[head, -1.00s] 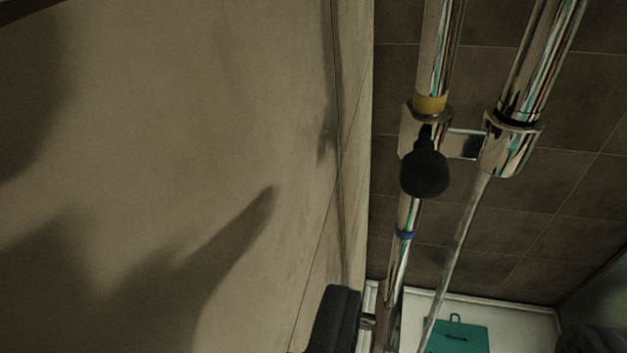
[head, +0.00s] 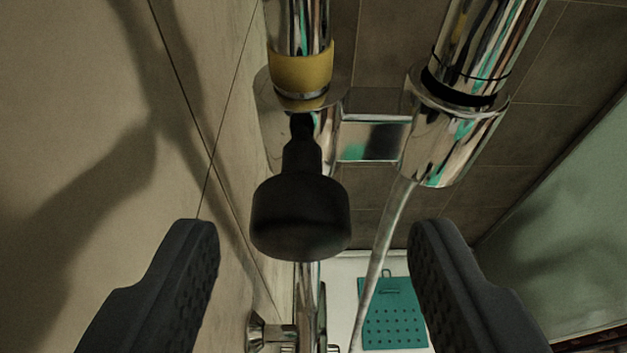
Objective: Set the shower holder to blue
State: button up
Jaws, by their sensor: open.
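The shower holder (head: 374,138) is a chrome bracket on a vertical chrome rail, near the top middle of the head view. Its black knob (head: 300,218) points toward me. A yellow band (head: 301,70) circles the rail right at the holder's upper edge. The chrome hand shower (head: 470,50) sits in the holder's right-hand socket. The blue band is not visible now, hidden behind the knob or holder. My gripper (head: 315,235) is open, one finger on each side of the knob and lower in the picture. Neither finger visibly touches it.
A tiled wall (head: 70,120) is close on the left. The shower hose (head: 383,255) hangs from the right-hand socket, between the knob and my right finger. A chrome wall mount (head: 270,332) and a teal perforated panel (head: 392,315) are below.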

jog(key=shift+x, duration=1)
grip_shut()
jog(key=shift+f, duration=0.1)
jog(key=shift+f, duration=0.1)
jog(key=shift+d+f+b, duration=0.15)
jog(key=shift+f+b, duration=1.8)
